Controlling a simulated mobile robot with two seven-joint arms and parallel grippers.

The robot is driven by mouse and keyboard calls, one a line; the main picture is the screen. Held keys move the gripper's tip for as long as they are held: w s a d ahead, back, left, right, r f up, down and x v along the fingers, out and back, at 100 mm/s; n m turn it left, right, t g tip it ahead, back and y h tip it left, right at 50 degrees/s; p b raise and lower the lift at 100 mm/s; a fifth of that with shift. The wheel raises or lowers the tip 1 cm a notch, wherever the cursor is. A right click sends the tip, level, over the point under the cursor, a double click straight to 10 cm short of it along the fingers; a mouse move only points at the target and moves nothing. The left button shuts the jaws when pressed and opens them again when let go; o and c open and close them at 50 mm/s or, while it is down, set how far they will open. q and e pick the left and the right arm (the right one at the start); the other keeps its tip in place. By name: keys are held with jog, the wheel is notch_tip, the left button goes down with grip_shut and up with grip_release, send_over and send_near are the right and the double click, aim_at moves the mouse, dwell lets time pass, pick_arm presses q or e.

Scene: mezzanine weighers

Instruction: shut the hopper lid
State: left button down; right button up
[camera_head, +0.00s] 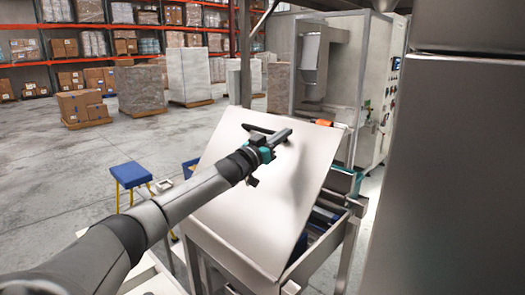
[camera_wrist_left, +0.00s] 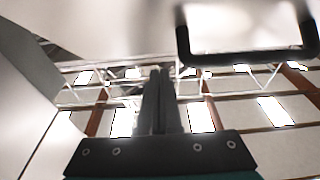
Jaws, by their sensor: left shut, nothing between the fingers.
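The hopper lid (camera_head: 245,222) is a pale flat panel standing tilted up over a metal frame (camera_head: 335,235) in the head view, so the hopper is open. A black bar handle (camera_head: 258,129) is on the lid's upper part; it shows large at the upper right of the left wrist view (camera_wrist_left: 245,58). My left gripper (camera_head: 286,135) is in front of the lid's upper part, close to the handle. Its fingers (camera_wrist_left: 158,75) are shut and empty, with the handle beside them, not between them. Contact with the lid cannot be told. My right gripper is out of view.
A large grey metal surface (camera_head: 445,170) fills the right side. A white machine cabinet (camera_head: 378,90) stands behind the lid. A blue-topped stool (camera_head: 131,174) stands left of the hopper. Boxes and wrapped pallets (camera_head: 190,75) stand farther back, with open floor before them.

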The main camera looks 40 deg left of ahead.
pick_arm(q)
jog(key=b+v, duration=0.2)
jog(key=v, duration=0.6)
jog(key=shift+s, duration=0.35)
